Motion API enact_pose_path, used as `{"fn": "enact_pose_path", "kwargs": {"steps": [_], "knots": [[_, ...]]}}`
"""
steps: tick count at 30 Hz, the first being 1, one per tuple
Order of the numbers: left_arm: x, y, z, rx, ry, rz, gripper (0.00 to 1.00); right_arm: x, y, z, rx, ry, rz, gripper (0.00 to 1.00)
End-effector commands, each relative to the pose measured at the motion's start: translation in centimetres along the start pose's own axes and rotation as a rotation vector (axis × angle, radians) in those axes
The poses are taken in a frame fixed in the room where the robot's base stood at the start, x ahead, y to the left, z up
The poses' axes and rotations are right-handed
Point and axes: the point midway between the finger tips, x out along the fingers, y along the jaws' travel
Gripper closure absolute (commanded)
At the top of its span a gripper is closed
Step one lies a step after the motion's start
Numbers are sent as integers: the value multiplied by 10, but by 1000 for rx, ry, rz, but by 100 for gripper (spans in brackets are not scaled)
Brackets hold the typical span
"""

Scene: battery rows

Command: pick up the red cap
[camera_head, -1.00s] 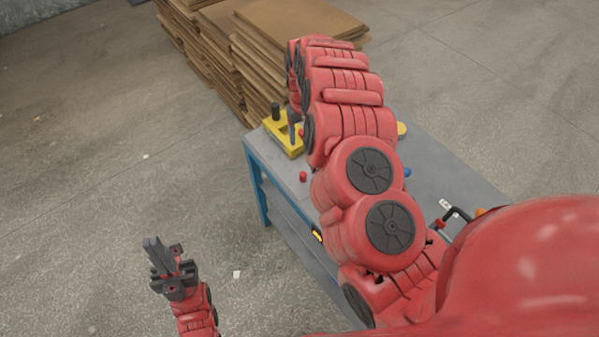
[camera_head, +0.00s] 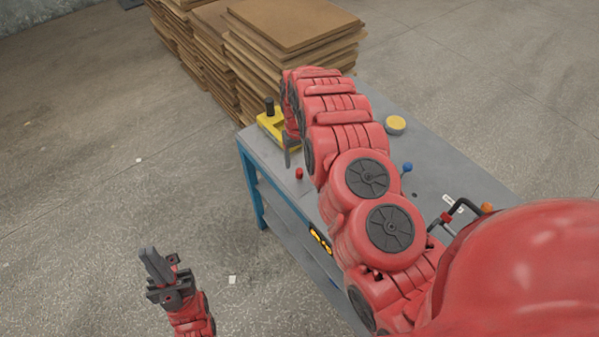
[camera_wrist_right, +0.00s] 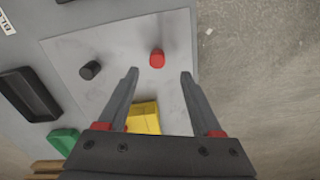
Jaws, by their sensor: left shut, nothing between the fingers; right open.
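The red cap (camera_head: 299,174) stands on the grey table near its left edge. In the right wrist view the red cap (camera_wrist_right: 157,58) lies just beyond the fingertips, roughly centred between them. My right gripper (camera_wrist_right: 159,75) is open with nothing between its tips. In the head view my right gripper (camera_head: 289,151) is mostly hidden by my own arm, with a dark finger showing close to the cap. My left gripper (camera_head: 152,257) is shut and empty, over the floor at the lower left, away from the table.
A yellow block (camera_head: 270,123) with a black peg stands at the table's far left corner. The wrist view shows a black cap (camera_wrist_right: 90,70), a black tray (camera_wrist_right: 30,95) and a green piece (camera_wrist_right: 63,141). A yellow disc (camera_head: 395,125) and blue knob (camera_head: 407,167) are farther right.

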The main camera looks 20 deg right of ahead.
Motion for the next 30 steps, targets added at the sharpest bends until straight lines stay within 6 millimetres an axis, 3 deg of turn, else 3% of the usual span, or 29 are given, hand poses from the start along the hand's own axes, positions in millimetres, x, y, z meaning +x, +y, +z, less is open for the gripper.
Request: {"fn": "enact_pose_path", "kwargs": {"steps": [9,16,26,30], "knots": [[22,-1,-4,0,0,0,100,27,5,3,0,-2,1,34],[24,-1,-4,0,0,0,100,48,6,2,0,-1,2,34],[24,-1,-4,0,0,0,100,51,5,2,0,0,0,34],[24,-1,-4,0,0,0,100,50,5,2,0,0,0,55]]}}
